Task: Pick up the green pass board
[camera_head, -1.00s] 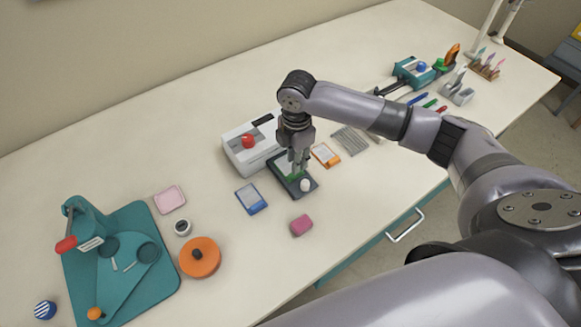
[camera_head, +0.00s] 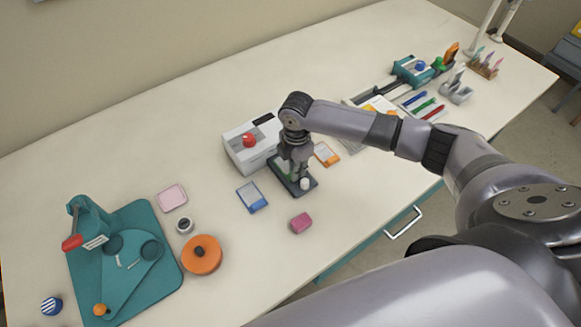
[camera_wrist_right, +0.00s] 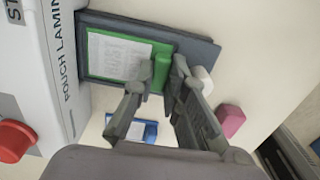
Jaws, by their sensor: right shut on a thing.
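The green pass board (camera_wrist_right: 118,57) lies flat on a dark grey tray (camera_wrist_right: 203,52) in the right wrist view. It has a white printed face, a green border and a raised green grip at one end. My right gripper (camera_wrist_right: 159,80) is shut on that grip, and the board looks still level with the tray. In the head view my right gripper (camera_head: 296,175) points down over the tray (camera_head: 309,188) and hides most of the board. My left gripper is out of view.
The white pouch laminator (camera_head: 240,153) with a red knob stands just left of the tray. A blue-edged board (camera_head: 251,197), an orange-edged board (camera_head: 326,154) and a pink block (camera_head: 302,223) lie close by. A teal punch press (camera_head: 125,262) stands at the left.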

